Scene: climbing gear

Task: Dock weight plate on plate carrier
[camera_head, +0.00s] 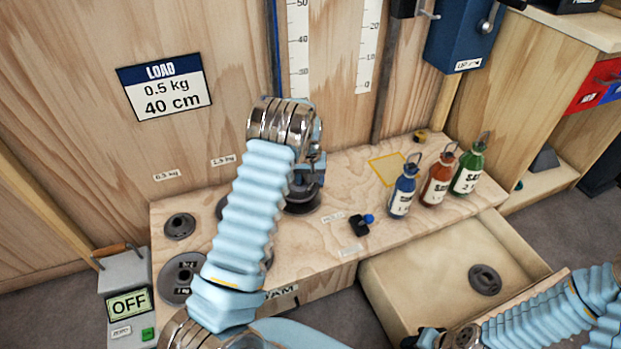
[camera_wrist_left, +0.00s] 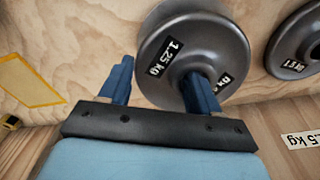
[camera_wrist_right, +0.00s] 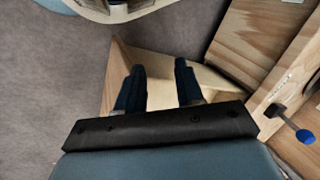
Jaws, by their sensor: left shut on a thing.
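My left gripper (camera_head: 305,175) is over the back of the bench in the head view. In the left wrist view it (camera_wrist_left: 158,85) is shut on a dark grey round weight plate (camera_wrist_left: 165,75) marked 1.25 kg. One finger stands outside the rim, the other over the plate's hub. The plate also shows as a dark disc under the gripper in the head view (camera_head: 302,206); whether it touches the bench is unclear. I cannot make out the plate carrier.
More plates lie on the bench's left: a small one (camera_head: 180,226) and a larger one (camera_head: 182,278). Blue (camera_head: 403,192), red (camera_head: 438,178) and green (camera_head: 468,170) bottles stand right. An open drawer (camera_head: 400,310) holds a plate (camera_head: 485,280). A yellow outlined square (camera_head: 388,168) is empty.

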